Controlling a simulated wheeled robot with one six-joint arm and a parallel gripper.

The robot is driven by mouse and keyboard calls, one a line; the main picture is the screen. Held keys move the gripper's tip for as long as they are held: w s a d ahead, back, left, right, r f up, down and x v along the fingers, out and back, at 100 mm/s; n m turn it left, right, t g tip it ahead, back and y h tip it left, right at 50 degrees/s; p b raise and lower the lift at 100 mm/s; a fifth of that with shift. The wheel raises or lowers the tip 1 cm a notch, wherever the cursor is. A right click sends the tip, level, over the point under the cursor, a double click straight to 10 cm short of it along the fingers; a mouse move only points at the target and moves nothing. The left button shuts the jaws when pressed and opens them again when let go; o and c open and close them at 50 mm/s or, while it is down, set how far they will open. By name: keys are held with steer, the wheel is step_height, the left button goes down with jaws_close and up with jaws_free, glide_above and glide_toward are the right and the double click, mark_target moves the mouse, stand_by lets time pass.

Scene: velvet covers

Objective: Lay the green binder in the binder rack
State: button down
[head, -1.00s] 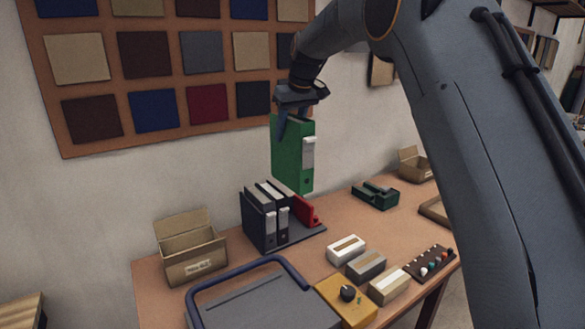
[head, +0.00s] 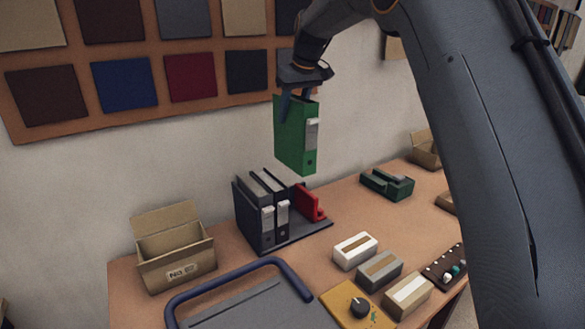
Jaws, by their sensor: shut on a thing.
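The green binder (head: 292,136) hangs upright in the air in the head view, its pale spine label facing right. My gripper (head: 297,97) is shut on its top edge from above. The binder rack (head: 299,234) stands on the table below, a dark base with a tall left end and a red bookend (head: 308,203) at its right. Dark binders (head: 267,212) stand in its left part, and bare base shows between them and the red bookend. The green binder is above the rack, apart from it.
An open cardboard box (head: 176,261) stands left of the rack. Several small blocks (head: 380,270), a yellow box with a knob (head: 356,306) and a blue-handled grey device (head: 250,305) are in front.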

mark_target(292, 161)
steer(key=f+b, duration=0.2)
steer(key=f, duration=0.3)
steer(key=w+f+b, duration=0.1)
steer(key=f+b, duration=0.1)
steer(key=f, duration=0.4)
steer(key=f+b, duration=0.2)
steer(key=f, duration=0.4)
steer(key=shift+w+a+f, duration=0.1)
steer(key=shift+w, duration=0.25)
step_height(292, 161, down, 10)
steer(key=b, duration=0.4)
steer(key=shift+r, duration=0.25)
steer(key=c, duration=1)
jaws_free()
steer(key=shift+b+v, duration=1.1)
steer(key=shift+v, duration=2.85)
